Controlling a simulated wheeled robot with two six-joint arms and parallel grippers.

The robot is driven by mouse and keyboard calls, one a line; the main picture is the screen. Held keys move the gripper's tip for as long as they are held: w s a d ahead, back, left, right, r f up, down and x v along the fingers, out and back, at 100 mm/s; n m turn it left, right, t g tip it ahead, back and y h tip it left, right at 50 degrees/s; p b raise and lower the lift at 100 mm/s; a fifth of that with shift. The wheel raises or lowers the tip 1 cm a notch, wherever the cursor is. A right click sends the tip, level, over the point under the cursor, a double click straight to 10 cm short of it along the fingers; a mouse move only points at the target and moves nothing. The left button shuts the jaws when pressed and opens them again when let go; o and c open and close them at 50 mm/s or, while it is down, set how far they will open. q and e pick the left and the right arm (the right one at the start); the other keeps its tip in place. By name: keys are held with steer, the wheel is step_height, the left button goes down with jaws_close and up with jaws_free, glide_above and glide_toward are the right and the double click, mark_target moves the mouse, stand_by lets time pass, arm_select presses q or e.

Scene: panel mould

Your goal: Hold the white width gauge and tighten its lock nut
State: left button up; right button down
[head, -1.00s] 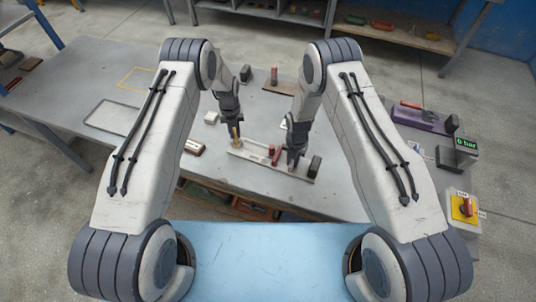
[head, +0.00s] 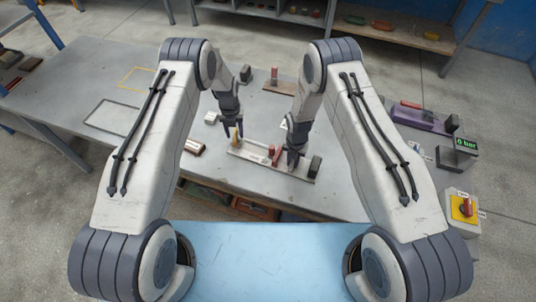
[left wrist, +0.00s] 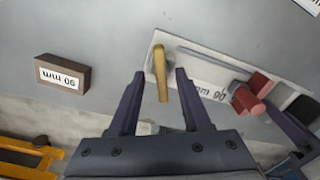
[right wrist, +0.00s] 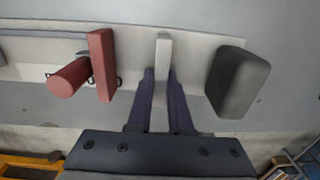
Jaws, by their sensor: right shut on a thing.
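The long white width gauge (head: 250,154) lies on the grey table in front of me; it also shows in the left wrist view (left wrist: 208,70). A yellow lever-like piece (left wrist: 160,72), perhaps the lock nut's handle, stands at its left end. My left gripper (head: 233,133) is open, its fingers apart on either side of the yellow piece with gaps visible. My right gripper (right wrist: 161,80) is shut on a pale upright post (right wrist: 163,52) of the gauge. A red block with a round red knob (right wrist: 102,64) sits left of that post, and a dark grey block (right wrist: 238,82) sits right of it.
A brown labelled block (left wrist: 62,75) lies left of the gauge. A small white block (head: 211,118) lies behind it. A display reading 0 bar (head: 459,150) and a yellow box with a red switch (head: 463,208) stand at the right.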

arm_select(q)
steer(key=shift+r, duration=0.1)
step_height(320, 180, up, 12)
stand_by(0.5)
stand_by(0.5)
